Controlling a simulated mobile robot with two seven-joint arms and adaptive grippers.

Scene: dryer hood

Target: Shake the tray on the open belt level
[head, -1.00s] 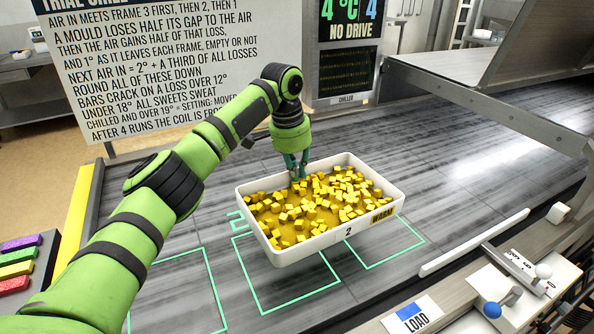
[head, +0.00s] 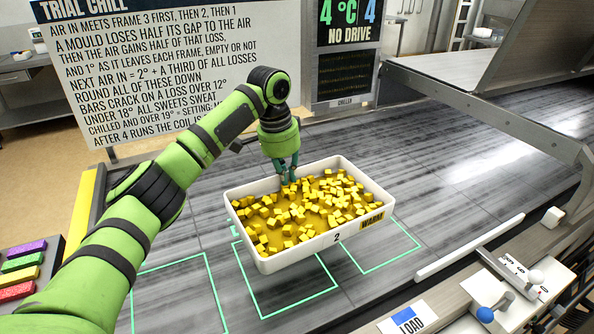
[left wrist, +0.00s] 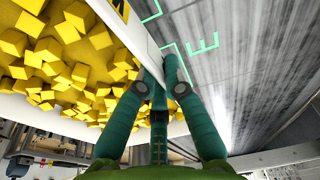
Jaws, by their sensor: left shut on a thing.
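A white tray (head: 300,252) marked "2" and "WARM" is full of loose yellow cubes (head: 296,214). It is held above the grey belt (head: 420,165), over the green-outlined frames, and looks nearly level. My left gripper (head: 287,178) is shut on the tray's far rim. In the left wrist view, the gripper's fingers (left wrist: 158,85) pinch the tray wall, with cubes (left wrist: 60,60) on the left and the belt (left wrist: 245,70) on the right. My right gripper is not in view.
A metal hood (head: 468,80) stands over the belt at the right. A white bar (head: 470,246) and a control panel with a blue knob (head: 485,314) line the near edge. Coloured bars (head: 20,268) lie at the left. A sign (head: 180,60) stands behind.

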